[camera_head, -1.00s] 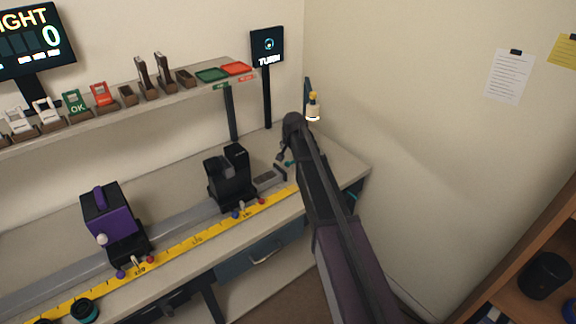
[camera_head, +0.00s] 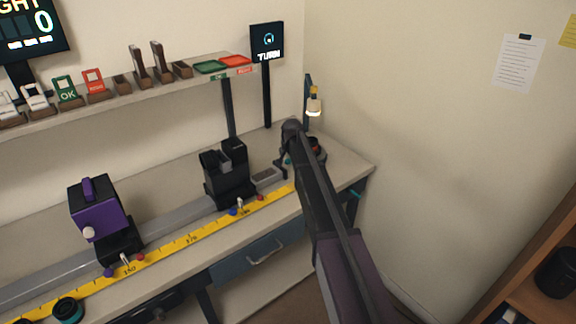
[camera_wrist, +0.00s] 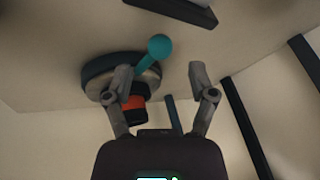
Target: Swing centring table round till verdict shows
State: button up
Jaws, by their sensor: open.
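The centring table (camera_wrist: 97,82) is a dark round disc with a metal ring, a teal ball-ended handle (camera_wrist: 160,46) and an orange-and-black part at its middle. In the head view the table (camera_head: 318,150) stands at the bench's right end, partly hidden behind my arm. My gripper (camera_wrist: 158,72) is open; in the wrist view the teal ball shows between and beyond its fingertips, with no clear contact. My gripper (camera_head: 283,166) is small and dark in the head view. The small screen (camera_head: 268,42) above the bench reads TURN with a ring symbol.
A black holder (camera_head: 228,178) and a purple unit (camera_head: 97,212) sit on the rail behind a yellow scale (camera_head: 190,238). A lamp (camera_head: 314,104) stands over the table near the right wall. A shelf (camera_head: 110,99) holds green and red trays.

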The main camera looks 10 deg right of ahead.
aim_at(288, 160)
jog(key=shift+b+x, duration=1.4)
jog(key=shift+x, duration=0.55)
grip_shut()
